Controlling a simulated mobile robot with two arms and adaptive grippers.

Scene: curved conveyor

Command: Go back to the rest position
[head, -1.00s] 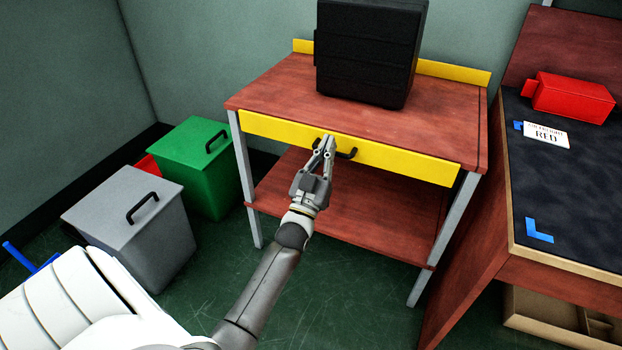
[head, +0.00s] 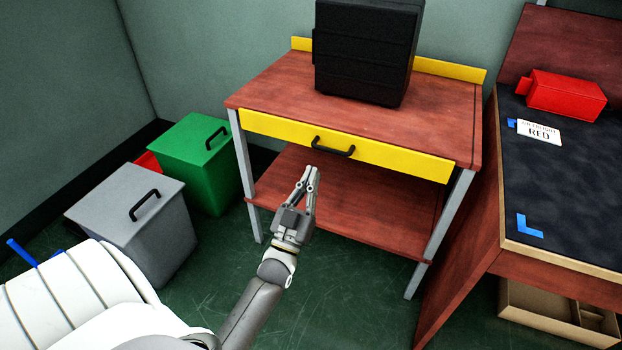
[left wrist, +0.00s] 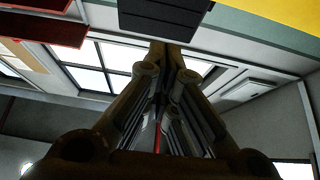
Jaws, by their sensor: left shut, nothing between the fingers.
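My left gripper (head: 311,174) is shut and empty. In the head view it is in front of the wooden workbench, below the black handle (head: 333,147) of the yellow drawer (head: 380,156), and appears apart from it. The drawer looks closed. In the left wrist view the fingers of my left gripper (left wrist: 166,68) meet at their tips, with nothing between them. My right gripper is in neither view.
A black case (head: 366,50) stands on the workbench top (head: 270,88). A green bin (head: 196,165) and a grey bin (head: 130,220) stand at the left. A dark-topped table (head: 560,185) at the right holds a red box (head: 566,95) and a card (head: 539,132).

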